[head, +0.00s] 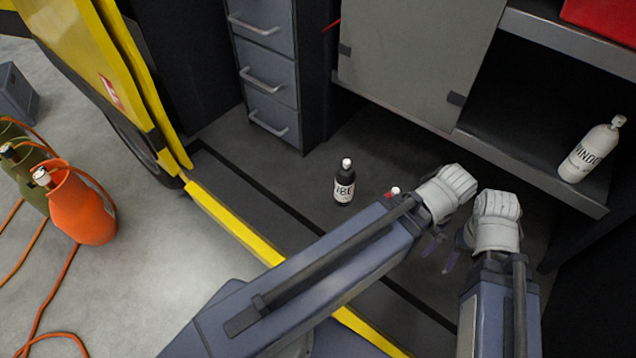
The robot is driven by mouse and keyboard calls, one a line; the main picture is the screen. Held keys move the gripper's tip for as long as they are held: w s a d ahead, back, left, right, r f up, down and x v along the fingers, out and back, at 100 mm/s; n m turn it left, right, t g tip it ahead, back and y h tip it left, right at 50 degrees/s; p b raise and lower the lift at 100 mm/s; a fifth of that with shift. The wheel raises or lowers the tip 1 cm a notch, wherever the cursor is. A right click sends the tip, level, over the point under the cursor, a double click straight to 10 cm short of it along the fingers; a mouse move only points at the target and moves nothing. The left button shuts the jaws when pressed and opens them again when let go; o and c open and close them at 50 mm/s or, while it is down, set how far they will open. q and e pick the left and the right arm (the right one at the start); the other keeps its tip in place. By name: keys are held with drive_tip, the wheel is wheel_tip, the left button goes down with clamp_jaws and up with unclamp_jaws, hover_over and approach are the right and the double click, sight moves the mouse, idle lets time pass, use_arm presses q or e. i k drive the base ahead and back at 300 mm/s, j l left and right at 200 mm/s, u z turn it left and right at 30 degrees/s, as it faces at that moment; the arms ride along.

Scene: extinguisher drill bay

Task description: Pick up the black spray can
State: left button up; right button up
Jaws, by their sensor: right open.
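The black spray can (343,187) stands upright on the dark grey floor near the middle of the head view. It has a white cap and a white label with dark letters. My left arm crosses in front of it, below and to its right, without covering it. My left gripper (432,243) is to the right of the can and apart from it, its fingers mostly hidden. My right gripper (457,252) is open, farther right, with its dark fingers partly showing below the pale wrist. No can shows in either gripper.
A small red item with a white cap (395,191) is partly hidden behind my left arm. A white bottle (592,151) stands on the right shelf. A grey drawer cabinet (268,75) is behind the can. Orange (82,210) and green cylinders (28,182) stand at left.

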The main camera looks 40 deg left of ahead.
sight(344, 180)
drive_tip(key=j+u, duration=0.1)
drive_tip(key=u, duration=0.35)
drive_tip(key=k+j+u, duration=0.1)
drive_tip(key=u, duration=0.35)
drive_tip(key=z, duration=1.45)
drive_tip(key=k+j+z, duration=0.1)
drive_tip(key=z, duration=0.2)
drive_tip(key=k+j+z, duration=0.15)
drive_tip(key=z, duration=0.15)
drive_tip(key=k+j, duration=0.15)
drive_tip(key=k, duration=0.2)
drive_tip(key=k+j, duration=0.2)
drive_tip(key=k, duration=0.15)
drive_tip(key=k+j, duration=0.15)
drive_tip(key=k, duration=0.2)
